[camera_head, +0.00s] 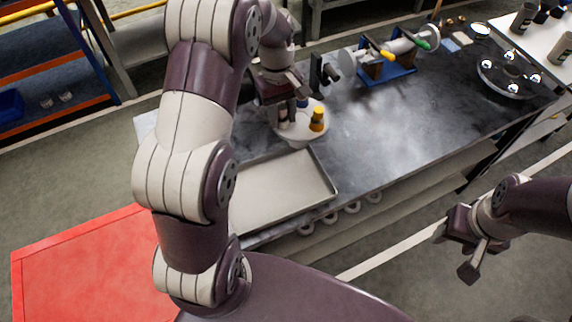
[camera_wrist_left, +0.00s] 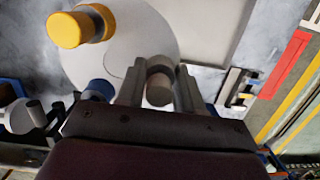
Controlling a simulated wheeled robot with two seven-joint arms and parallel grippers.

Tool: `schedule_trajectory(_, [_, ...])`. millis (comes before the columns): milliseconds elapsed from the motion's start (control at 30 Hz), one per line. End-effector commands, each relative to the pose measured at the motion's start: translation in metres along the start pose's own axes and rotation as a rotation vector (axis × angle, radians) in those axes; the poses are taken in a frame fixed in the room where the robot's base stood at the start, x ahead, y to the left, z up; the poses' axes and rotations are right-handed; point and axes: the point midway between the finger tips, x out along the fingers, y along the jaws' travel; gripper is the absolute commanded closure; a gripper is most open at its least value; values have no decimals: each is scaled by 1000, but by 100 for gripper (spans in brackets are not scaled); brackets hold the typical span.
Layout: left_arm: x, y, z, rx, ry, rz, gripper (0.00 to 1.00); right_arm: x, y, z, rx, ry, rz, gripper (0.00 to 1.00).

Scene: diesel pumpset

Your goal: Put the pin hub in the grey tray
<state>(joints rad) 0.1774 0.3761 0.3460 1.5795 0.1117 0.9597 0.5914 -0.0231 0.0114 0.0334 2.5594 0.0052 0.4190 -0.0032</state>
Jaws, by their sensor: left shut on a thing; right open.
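The pin hub (camera_head: 298,132) is a pale round disc with upright pins, one with a yellow cap. It is at the far edge of the grey tray (camera_head: 322,176); I cannot tell whether it is raised off the bench. My left gripper (camera_head: 283,112) is over the hub. In the left wrist view the hub (camera_wrist_left: 128,40) is below the fingers (camera_wrist_left: 160,88), which are shut on its grey post. The yellow and blue pins stand beside them. The tray looks empty, partly hidden by my left arm. My right gripper (camera_head: 457,252) is open and empty, off the bench's front side.
A blue stand (camera_head: 386,74) with a shaft and yellow and green handles is further back on the bench. A round plate with shiny balls (camera_head: 510,75) lies at the right. Several white rings (camera_head: 330,219) are under the front edge. The middle bench top (camera_head: 400,125) is clear.

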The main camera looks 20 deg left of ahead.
Motion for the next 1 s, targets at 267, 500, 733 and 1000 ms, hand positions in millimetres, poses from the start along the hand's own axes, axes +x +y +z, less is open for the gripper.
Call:
schedule_trajectory(267, [19, -22, 9, -2, 2, 2, 100, 15, 0, 2, 0, 0, 0, 46])
schedule_trajectory(500, [48, -70, 31, -4, 0, 0, 100, -5, 0, 0, 0, 0, 0, 46])
schedule_trajectory(733, [72, -99, 44, -1, 2, 1, 100, -10, 0, -1, 0, 0, 0, 46])
schedule_trajectory(1000, [105, -103, 41, 1, -1, -1, 100, -16, 0, -2, 0, 0, 0, 46])
